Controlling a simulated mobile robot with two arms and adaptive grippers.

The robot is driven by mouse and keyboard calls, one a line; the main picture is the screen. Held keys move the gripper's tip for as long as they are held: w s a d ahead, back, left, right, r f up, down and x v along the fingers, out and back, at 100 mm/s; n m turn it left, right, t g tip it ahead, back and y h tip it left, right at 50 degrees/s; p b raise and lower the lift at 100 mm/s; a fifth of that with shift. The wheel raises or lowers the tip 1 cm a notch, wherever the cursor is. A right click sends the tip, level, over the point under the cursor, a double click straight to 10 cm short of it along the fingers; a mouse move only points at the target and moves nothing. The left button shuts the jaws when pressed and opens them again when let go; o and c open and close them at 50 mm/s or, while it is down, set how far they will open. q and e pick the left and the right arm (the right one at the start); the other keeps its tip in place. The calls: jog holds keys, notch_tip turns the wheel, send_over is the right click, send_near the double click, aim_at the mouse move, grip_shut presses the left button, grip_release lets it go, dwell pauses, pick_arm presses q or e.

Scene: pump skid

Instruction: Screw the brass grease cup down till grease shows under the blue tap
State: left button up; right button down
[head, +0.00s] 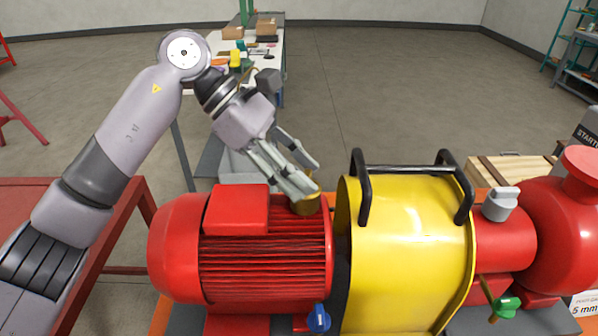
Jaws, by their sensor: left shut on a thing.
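My left gripper (299,186) is shut on the brass grease cup (306,206). The cup sits at the top right end of the red finned motor (265,255), beside the yellow guard. The fingers hide most of the cup, and only its lower brass part shows. The blue tap (318,319) is low at the motor's right end, near the bottom edge of the view. I cannot make out any grease under it; the space below is mostly cut off. My right gripper is not in view.
A yellow guard (410,255) with black handles (361,188) stands close right of the cup. Further right are a grey-capped fitting (500,203), a green-handled tap (507,306) and the red pump (568,235). A red table (125,215) is at left, a cluttered workbench (262,55) behind.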

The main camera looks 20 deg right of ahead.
pick_arm(q)
jog(key=shift+w+d+m+g+y+p, duration=0.15)
jog(key=shift+m+g+y+p, duration=0.65)
jog(key=shift+m, duration=1.1)
jog(key=shift+g+y, duration=0.3)
jog(key=shift+g, duration=0.1)
jog(key=o, duration=1.1)
jog(key=shift+o, duration=0.2)
jog(key=v, duration=0.7)
jog(key=shift+r, duration=0.15)
jog(key=shift+w, duration=0.1)
